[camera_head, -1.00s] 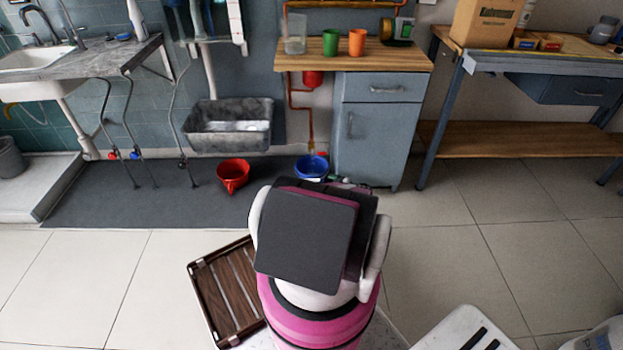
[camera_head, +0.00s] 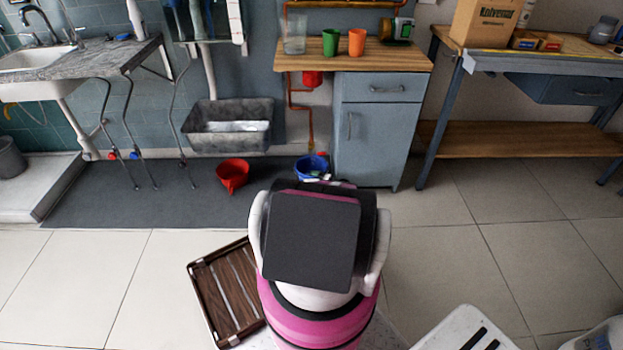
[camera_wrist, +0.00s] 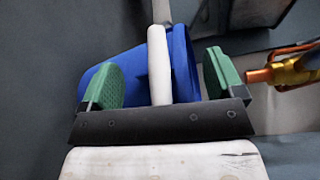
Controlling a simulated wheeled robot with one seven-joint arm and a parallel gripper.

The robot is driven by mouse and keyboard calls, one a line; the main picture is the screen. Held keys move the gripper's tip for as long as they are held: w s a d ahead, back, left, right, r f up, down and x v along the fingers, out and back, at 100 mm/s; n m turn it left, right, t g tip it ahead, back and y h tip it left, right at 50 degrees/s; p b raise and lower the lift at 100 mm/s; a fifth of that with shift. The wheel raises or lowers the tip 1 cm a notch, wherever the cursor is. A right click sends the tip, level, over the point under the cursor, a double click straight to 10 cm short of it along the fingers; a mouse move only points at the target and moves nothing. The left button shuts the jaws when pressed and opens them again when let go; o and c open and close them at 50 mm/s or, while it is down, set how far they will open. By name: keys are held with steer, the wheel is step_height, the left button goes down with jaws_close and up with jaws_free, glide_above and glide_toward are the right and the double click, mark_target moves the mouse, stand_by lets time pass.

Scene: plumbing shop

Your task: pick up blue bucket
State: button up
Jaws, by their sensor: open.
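The blue bucket (camera_head: 309,164) stands on the floor by the left side of the grey-blue cabinet; my arm partly hides it in the head view. In the wrist view the blue bucket (camera_wrist: 128,68) fills the middle, with its white handle grip (camera_wrist: 159,65) running up in front of it. My gripper (camera_wrist: 163,76) is open, its green pads apart on either side of the handle grip. I cannot tell whether either pad touches the bucket.
A red bucket (camera_head: 232,174) stands to the left on the dark mat (camera_head: 130,200). The cabinet (camera_head: 378,130) is close on the right. A copper pipe with a brass fitting (camera_wrist: 285,73) lies right of the gripper. A brown slatted crate (camera_head: 228,290) is on the floor near my base.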

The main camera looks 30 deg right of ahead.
jaws_close()
steer(key=shift+r, duration=0.15)
